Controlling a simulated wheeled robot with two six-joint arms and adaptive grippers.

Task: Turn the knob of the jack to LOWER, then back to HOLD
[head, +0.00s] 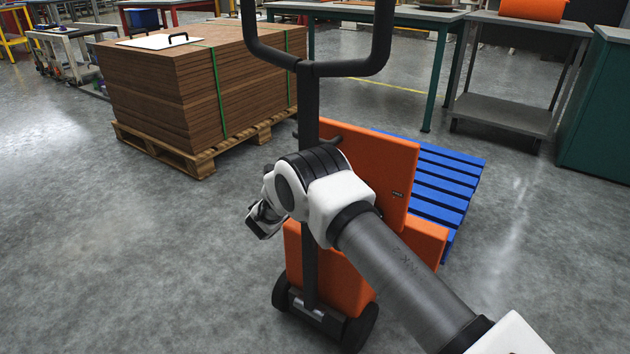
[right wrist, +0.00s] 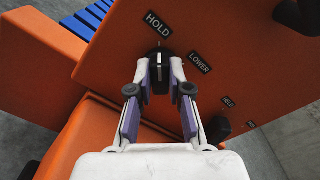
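The orange jack (head: 362,165) stands on the floor with its black handle (head: 311,100) upright. In the right wrist view, its black knob (right wrist: 160,72) sits on the orange face just under the HOLD label (right wrist: 158,23). The knob's pale mark points up towards HOLD. The LOWER label (right wrist: 200,64) is to the knob's right. My right gripper (right wrist: 160,68) has one finger on each side of the knob; whether they press on it is unclear. In the head view my right gripper (head: 262,218) is beside the handle, and the knob is hidden. My left gripper is not in view.
A blue slatted platform (head: 445,180) lies behind the jack. A pallet (head: 190,160) with stacked brown boards (head: 200,90) stands at the back left. Grey-topped tables (head: 535,26) stand at the back right. The floor on the left is clear.

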